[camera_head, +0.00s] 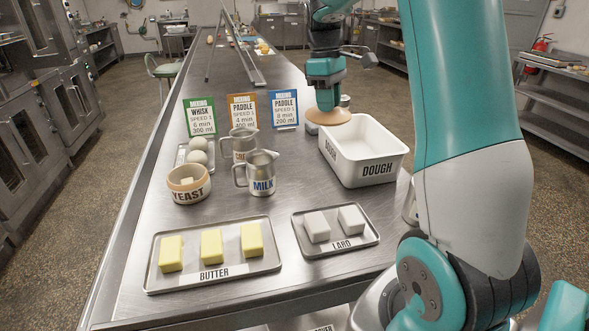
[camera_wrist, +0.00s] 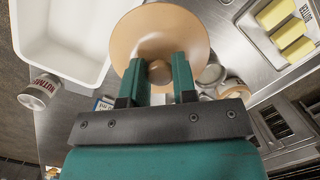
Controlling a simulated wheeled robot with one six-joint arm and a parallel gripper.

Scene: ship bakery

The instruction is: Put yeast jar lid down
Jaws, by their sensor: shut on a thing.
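The yeast jar lid (camera_wrist: 160,38) is a round tan disc with a small knob. My gripper (camera_wrist: 158,72) is shut on its knob in the wrist view. In the head view the lid (camera_head: 328,117) hangs under my gripper (camera_head: 326,100), close to the far-left corner of the dough tub. I cannot tell whether the lid touches anything below. The yeast jar (camera_head: 188,188), tan and white with a YEAST label, stands open at the left of the table with pale contents showing.
The white dough tub (camera_head: 394,158) stands right of the lid. Metal jugs, including the milk jug (camera_head: 262,176), stand mid-table. Mixing cards (camera_head: 243,112) stand behind them. The butter tray (camera_head: 218,277) and lard tray (camera_head: 368,242) lie in front. Bare steel (camera_head: 300,195) shows between jugs and tub.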

